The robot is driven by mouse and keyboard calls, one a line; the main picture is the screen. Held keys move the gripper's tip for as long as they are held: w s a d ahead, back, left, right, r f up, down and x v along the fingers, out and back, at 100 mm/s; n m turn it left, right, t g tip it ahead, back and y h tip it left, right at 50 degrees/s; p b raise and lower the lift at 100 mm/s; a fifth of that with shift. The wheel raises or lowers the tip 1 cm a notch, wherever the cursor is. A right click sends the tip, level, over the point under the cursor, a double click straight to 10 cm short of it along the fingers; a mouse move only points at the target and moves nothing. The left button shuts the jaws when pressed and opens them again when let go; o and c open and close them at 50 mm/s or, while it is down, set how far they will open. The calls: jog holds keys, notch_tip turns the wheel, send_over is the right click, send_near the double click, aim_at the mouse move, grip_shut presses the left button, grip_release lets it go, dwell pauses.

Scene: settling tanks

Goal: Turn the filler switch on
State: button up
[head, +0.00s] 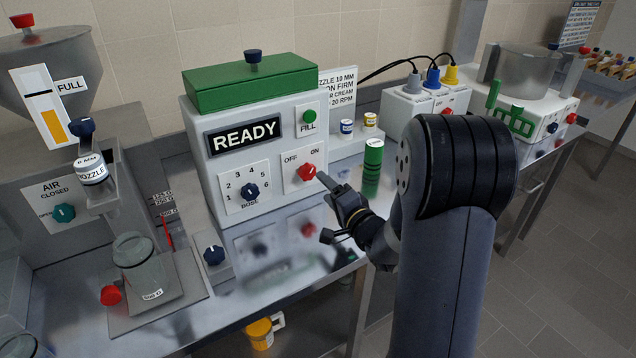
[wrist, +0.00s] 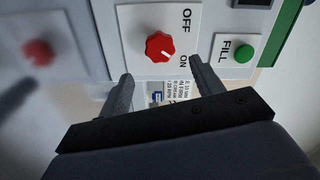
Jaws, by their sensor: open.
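The filler is a white machine (head: 268,165) with a green top and a READY display. Its switch is a red lobed knob (head: 306,172) on a white plate marked OFF and ON. In the wrist view the red knob (wrist: 159,46) is just beyond my fingertips, roughly centred between them. My gripper (head: 325,208) is open and empty, in front of the machine and to the lower right of the knob. In the wrist view my gripper (wrist: 161,70) shows both fingers apart, with nothing between them.
The dose dial (head: 250,192) and green FILL button (head: 309,116) share the front panel. A green cylinder (head: 372,160) stands right of the machine near my arm. A blue knob (head: 214,255) and glass jar (head: 135,255) are at left. The steel bench (head: 290,290) is clear in front.

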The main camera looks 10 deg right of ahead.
aim_at(311, 173)
jog(key=shift+v, duration=1.85)
jog(key=shift+w, duration=0.1)
jog(key=p+x, duration=0.1)
jog(key=x, duration=0.9)
jog(key=shift+w+a, duration=0.15)
jog(key=shift+w, duration=0.2)
jog(key=shift+n, duration=0.3)
